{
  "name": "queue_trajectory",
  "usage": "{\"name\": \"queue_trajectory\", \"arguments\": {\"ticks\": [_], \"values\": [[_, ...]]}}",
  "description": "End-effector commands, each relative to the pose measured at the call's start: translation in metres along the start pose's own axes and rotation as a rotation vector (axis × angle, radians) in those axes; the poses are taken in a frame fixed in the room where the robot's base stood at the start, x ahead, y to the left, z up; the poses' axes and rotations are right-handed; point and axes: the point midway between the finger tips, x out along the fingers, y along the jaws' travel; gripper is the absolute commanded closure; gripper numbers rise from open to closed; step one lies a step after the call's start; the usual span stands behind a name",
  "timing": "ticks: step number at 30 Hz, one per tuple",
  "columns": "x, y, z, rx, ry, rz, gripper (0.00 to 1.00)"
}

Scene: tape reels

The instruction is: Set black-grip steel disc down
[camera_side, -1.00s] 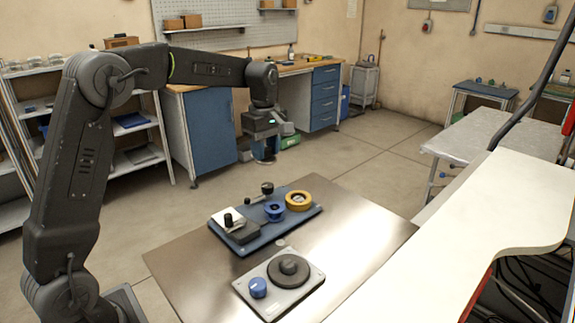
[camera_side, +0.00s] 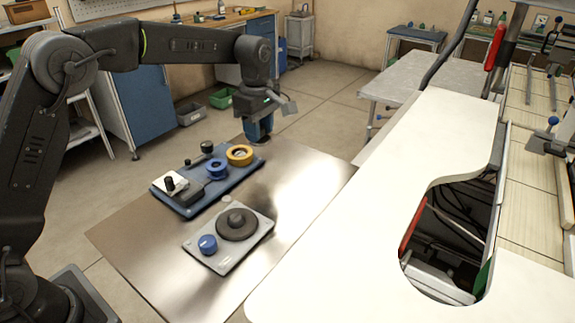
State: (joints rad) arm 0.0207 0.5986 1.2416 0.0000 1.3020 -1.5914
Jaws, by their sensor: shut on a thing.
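My gripper (camera_side: 259,136) is at the back edge of the steel-topped table (camera_side: 300,190), pointing down, just behind and right of the yellow ring (camera_side: 239,155). It is shut on the black-grip steel disc, which is mostly hidden under the fingers in this view. I cannot tell whether the disc touches the table. A blue tray (camera_side: 197,207) holds the yellow ring, a blue reel (camera_side: 216,169), a white block with a black knob (camera_side: 174,184) and another black knob (camera_side: 207,147). A grey plate (camera_side: 253,240) in front carries a dark round reel (camera_side: 237,224) and a blue knob (camera_side: 208,244).
A white worktop (camera_side: 400,170) with a rounded cutout stands right of the table. A grey bench (camera_side: 420,85) stands behind it. The right part of the steel tabletop is bare.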

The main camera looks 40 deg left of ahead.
Motion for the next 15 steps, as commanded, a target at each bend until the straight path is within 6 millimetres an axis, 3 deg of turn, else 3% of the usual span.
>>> {"name": "queue_trajectory", "arguments": {"ticks": [6,15], "values": [[0.028,0.014,0.045,0.004,0.0,0.0,0.93],[0.044,0.022,0.067,0.0,0.0,0.001,0.93]]}}
